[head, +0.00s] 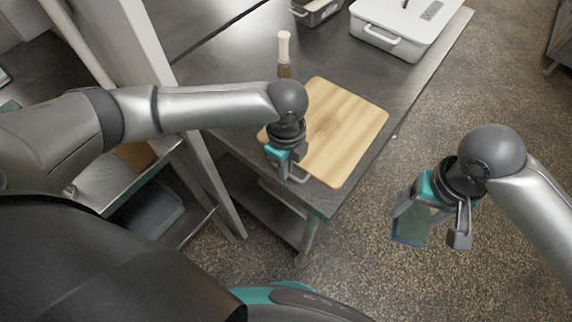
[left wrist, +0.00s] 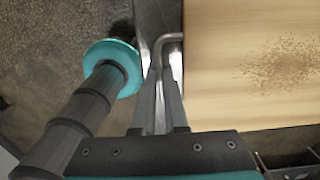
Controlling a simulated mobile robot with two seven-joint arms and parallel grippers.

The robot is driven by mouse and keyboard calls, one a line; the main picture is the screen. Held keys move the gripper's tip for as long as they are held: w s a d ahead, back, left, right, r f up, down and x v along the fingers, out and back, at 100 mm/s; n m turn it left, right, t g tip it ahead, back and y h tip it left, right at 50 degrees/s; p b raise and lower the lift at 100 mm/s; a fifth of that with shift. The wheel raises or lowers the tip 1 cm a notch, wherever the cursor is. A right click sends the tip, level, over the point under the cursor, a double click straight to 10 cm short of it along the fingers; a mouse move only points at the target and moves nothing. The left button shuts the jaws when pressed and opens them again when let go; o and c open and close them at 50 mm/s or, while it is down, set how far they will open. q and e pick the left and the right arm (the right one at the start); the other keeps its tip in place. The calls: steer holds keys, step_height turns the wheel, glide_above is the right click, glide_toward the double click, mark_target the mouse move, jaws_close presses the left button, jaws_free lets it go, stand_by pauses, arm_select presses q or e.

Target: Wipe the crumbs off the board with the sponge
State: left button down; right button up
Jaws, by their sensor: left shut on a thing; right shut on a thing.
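The wooden board (head: 352,130) lies on the steel table near its front corner. A patch of brown crumbs (left wrist: 280,66) lies on it, faint in the head view (head: 326,124). My left gripper (head: 288,172) is at the board's near left edge, shut on a metal handle (left wrist: 172,42) beside the board. The handle's join to the board is partly hidden. My right gripper (head: 432,222) is shut on the green and blue sponge (head: 411,227). It holds the sponge in the air over the floor, right of the table and apart from the board.
A white lidded box (head: 384,22) and a dark container (head: 318,12) stand at the back of the steel table (head: 230,62). A post (head: 190,130) rises left of the table. Open floor lies to the right.

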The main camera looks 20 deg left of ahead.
stand_by(0.3)
arm_select(q)
steer(key=c, duration=0.9)
jaws_free()
steer(key=shift+o, duration=0.2)
arm_select(e)
step_height(320, 180, up, 2)
steer(key=shift+r+p, duration=0.2)
steer(key=shift+p, duration=1)
arm_select(q)
step_height(320, 180, up, 12)
